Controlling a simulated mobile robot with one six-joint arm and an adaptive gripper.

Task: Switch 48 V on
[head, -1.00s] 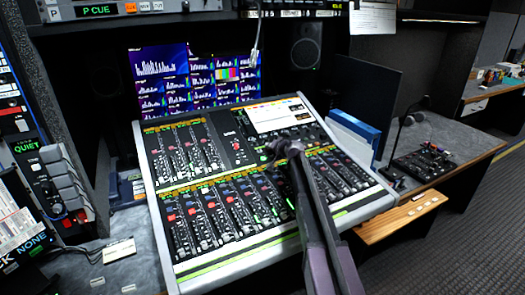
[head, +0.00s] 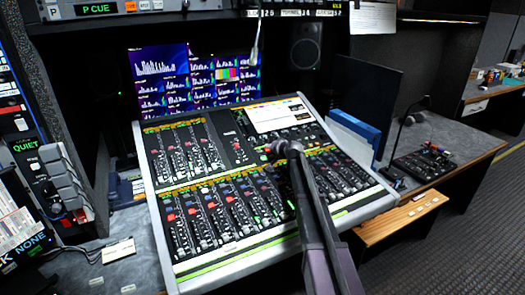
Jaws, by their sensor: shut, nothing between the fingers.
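The mixing console (head: 157,222) fills the middle of the head view, tilted towards me, with rows of faders, knobs and small lit buttons. Its touch screen (head: 280,117) is at the upper right of the panel. My gripper (head: 283,148) is at the far end of my dark arm, over the panel just below the touch screen. It looks shut and empty. I cannot tell whether it touches the panel. No 48 V label is readable at this size, and my arm hides part of the right-hand controls, so I cannot tell the switch's state.
Two monitors (head: 162,80) stand behind the console, with a speaker (head: 306,46) to their right. A blue binder (head: 354,130) stands close to the console's right edge. A small control box (head: 424,161) sits on the right desk. An intercom panel (head: 62,178) is at the left.

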